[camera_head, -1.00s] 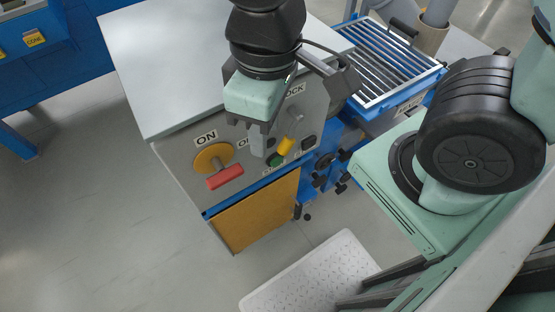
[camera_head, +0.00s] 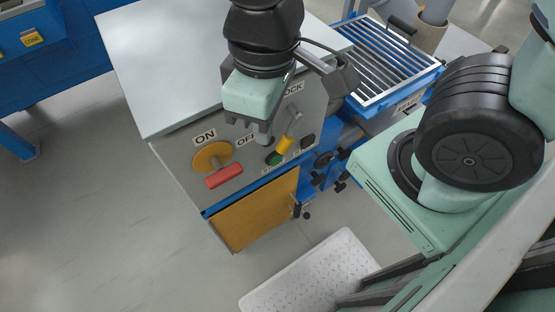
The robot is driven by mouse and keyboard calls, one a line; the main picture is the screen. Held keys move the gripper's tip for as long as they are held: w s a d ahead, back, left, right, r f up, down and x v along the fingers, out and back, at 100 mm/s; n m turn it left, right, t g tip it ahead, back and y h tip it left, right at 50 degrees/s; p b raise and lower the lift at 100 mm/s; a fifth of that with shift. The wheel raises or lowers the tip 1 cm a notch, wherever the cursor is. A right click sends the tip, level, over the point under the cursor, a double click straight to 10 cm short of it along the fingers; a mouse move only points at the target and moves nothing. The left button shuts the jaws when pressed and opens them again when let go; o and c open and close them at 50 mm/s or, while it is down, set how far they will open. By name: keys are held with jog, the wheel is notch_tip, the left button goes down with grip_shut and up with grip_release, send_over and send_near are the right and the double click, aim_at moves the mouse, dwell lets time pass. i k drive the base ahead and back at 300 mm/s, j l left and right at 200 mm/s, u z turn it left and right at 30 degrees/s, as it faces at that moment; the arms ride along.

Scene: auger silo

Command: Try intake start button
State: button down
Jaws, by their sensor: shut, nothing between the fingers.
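The grey control panel (camera_head: 228,187) on the cabinet front carries a green button (camera_head: 274,159), low and right of centre, with a small label under it that I cannot read. It is probably the start button. My gripper (camera_head: 262,137) hangs in front of the panel, just above and left of the green button. Its fingers are shut and empty. I see no contact with the button, though the depth gap is hard to judge. The gripper covers part of the panel above the button.
A red-handled switch (camera_head: 223,177) on a yellow disc sits left, between ON and OFF labels. A blue-framed grate (camera_head: 392,62) stands behind. Floor at left is clear.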

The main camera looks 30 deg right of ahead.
aim_at(276, 160)
jog(key=z, duration=1.65)
jog(key=k+l, duration=0.1)
jog(key=k, duration=0.75)
